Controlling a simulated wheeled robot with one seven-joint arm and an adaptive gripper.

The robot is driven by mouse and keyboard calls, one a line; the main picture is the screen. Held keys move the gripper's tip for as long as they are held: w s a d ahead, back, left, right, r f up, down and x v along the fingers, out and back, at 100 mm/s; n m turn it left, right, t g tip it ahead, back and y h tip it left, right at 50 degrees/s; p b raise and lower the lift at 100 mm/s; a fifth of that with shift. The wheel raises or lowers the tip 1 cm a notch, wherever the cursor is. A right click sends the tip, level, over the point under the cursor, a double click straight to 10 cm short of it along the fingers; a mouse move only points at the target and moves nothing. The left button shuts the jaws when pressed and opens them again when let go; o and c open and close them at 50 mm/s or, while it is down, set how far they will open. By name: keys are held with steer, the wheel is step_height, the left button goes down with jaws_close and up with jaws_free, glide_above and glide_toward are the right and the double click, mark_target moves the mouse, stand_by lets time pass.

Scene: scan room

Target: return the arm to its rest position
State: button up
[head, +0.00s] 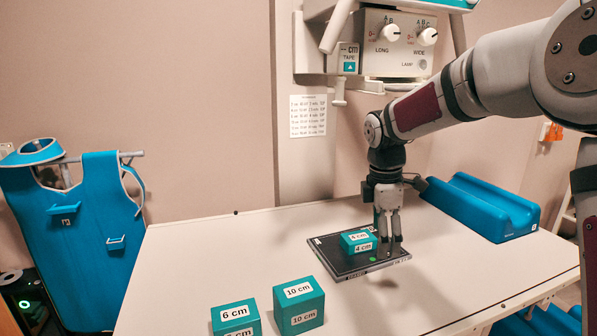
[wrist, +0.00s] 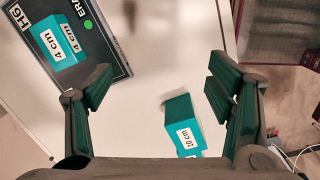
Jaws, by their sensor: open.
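My gripper (head: 389,238) points down over the right part of the black plate in the head view. In the wrist view my gripper (wrist: 160,90) shows its two fingers wide apart with nothing between their tips. The teal 4 cm block (head: 358,241) lies on the black plate (head: 335,264), left of my gripper. The block (wrist: 66,50) and plate (wrist: 99,75) also show at the upper left of the wrist view. Whether the fingertips touch the plate cannot be told.
The teal 10 cm block (head: 299,305) and 6 cm block (head: 235,319) stand at the table's front. A blue cradle (head: 482,207) lies at the right on the white table (head: 200,255). A control box (head: 397,42) hangs behind my arm. A blue apron (head: 75,240) hangs at left.

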steer(key=s+r+m, duration=0.4)
steer(key=s+r, duration=0.2)
steer(key=s, duration=0.3)
steer(key=s+m+t+y, duration=0.1)
steer(key=s+m+t, duration=0.2)
steer(key=s+m, duration=1)
steer(key=s+d+p, duration=0.1)
steer(key=s, duration=1.1)
steer(key=shift+r+m, duration=0.3)
steer(key=shift+r, duration=0.05)
steer(key=shift+c, duration=0.4)
